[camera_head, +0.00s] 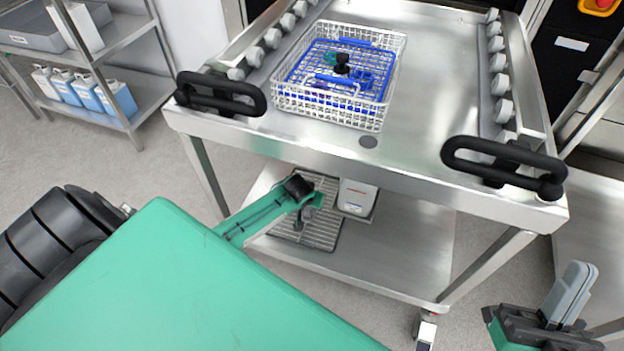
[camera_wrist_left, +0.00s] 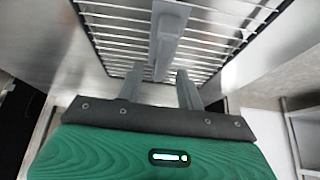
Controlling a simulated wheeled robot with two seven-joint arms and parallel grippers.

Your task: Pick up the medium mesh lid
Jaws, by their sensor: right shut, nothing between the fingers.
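A wire grid with a dark rim, which looks like the mesh lid (camera_head: 325,235), lies on the lower shelf of the cart. In the left wrist view the mesh lid (camera_wrist_left: 205,48) shows a grey bar (camera_wrist_left: 168,25) running across its middle. My left gripper (camera_head: 307,207) reaches over the grid in the head view. In the left wrist view its two fingers (camera_wrist_left: 160,88) are apart, with the end of the grey bar seen between them. I cannot tell whether they touch it. My right gripper (camera_head: 572,292) is shut and empty at the lower right.
A white wire basket (camera_head: 385,100) with a blue tray (camera_head: 310,72) inside stands on the cart top (camera_head: 440,110). Black handles (camera_head: 222,103) stick out from its front edge. A white and grey box (camera_head: 357,197) sits beside the grid. Shelves with blue bottles (camera_head: 118,98) stand at the left.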

